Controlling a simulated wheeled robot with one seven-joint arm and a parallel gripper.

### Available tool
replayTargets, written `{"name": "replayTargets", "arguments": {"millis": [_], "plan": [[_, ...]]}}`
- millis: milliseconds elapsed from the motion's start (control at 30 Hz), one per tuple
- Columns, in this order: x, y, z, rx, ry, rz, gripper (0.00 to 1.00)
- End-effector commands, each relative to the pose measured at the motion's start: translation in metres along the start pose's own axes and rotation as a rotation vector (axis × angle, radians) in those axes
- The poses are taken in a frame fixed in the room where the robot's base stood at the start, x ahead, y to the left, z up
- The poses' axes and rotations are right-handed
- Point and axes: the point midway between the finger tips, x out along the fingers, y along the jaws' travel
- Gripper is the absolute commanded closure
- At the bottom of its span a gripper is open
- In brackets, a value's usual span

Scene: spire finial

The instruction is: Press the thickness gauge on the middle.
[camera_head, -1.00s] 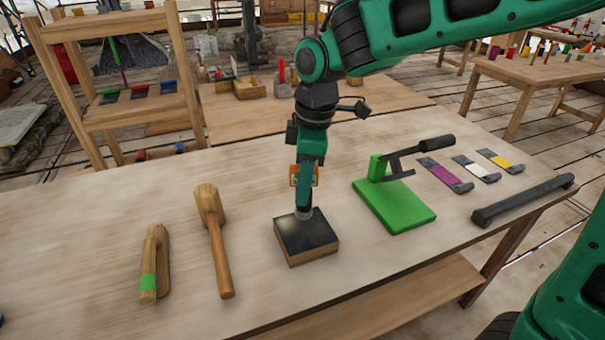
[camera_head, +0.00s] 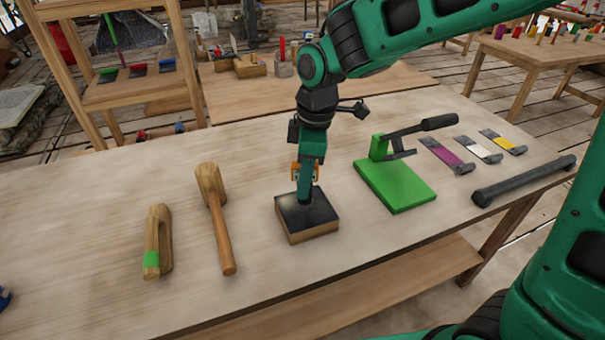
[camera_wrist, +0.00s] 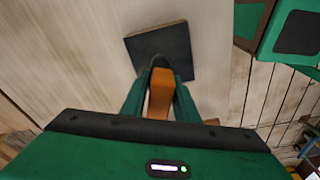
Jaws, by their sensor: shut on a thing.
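A square wooden block with a black top (camera_head: 322,213) stands on the workbench. My gripper (camera_head: 304,192) points straight down over it, with its fingertips close to the black top. It is shut on an orange-bodied tool, which I take to be the thickness gauge (camera_head: 295,171). The fingers hide much of the gauge. I cannot tell whether its end touches the surface.
A wooden mallet (camera_head: 222,232) and a wooden clamp-like tool with a green band (camera_head: 154,255) lie left. A green lever press (camera_head: 400,187) stands right. Purple, white and yellow strips (camera_head: 440,151) and a dark bar (camera_head: 525,181) lie farther right. Bare bench surrounds the block.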

Motion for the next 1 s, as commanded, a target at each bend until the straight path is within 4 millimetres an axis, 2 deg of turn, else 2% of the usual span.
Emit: {"name": "replayTargets", "arguments": {"millis": [300, 333, 400, 433, 767, 867, 1000], "plan": [[0.001, 0.000, 0.000, 0.000, 0.000, 0.000, 1.00], [0.001, 0.000, 0.000, 0.000, 0.000, 0.000, 0.70], [0.001, 0.000, 0.000, 0.000, 0.000, 0.000, 0.54], [0.001, 0.000, 0.000, 0.000, 0.000, 0.000, 0.51], [-0.001, 0.000, 0.000, 0.000, 0.000, 0.001, 0.51], [-0.010, 0.001, 0.000, 0.001, 0.001, 0.002, 0.51], [-0.033, 0.002, 0.000, 0.002, 0.003, 0.004, 0.51]]}}
